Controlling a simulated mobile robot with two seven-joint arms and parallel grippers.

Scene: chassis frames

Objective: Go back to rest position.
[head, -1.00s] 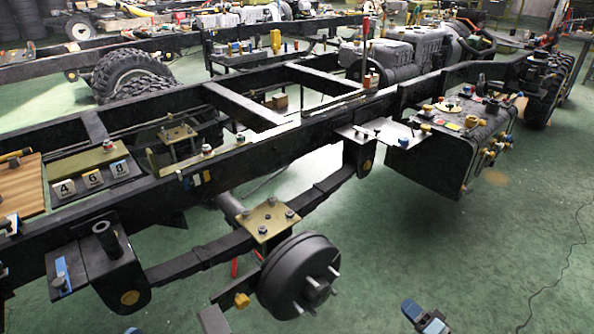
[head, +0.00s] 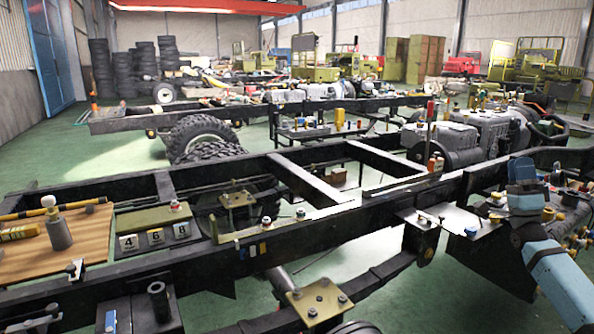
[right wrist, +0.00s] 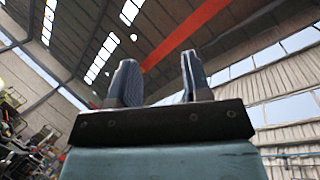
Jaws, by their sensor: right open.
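My right gripper (head: 522,168) is raised at the right of the head view, above the black tank box on the near side of the truck frame. Its light blue arm comes up from the lower right. In the right wrist view its two fingers (right wrist: 157,78) stand apart with nothing between them, pointing up toward the roof. My left gripper is out of view. The black truck chassis frame (head: 330,226) runs across the head view.
A wooden board (head: 88,238) with a grey cylinder lies on the frame at left. Number blocks (head: 154,238) sit beside it. A metal plate (head: 455,220) juts out near my right arm. Tires (head: 142,62) and vehicles stand far back. Green floor shows between frames.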

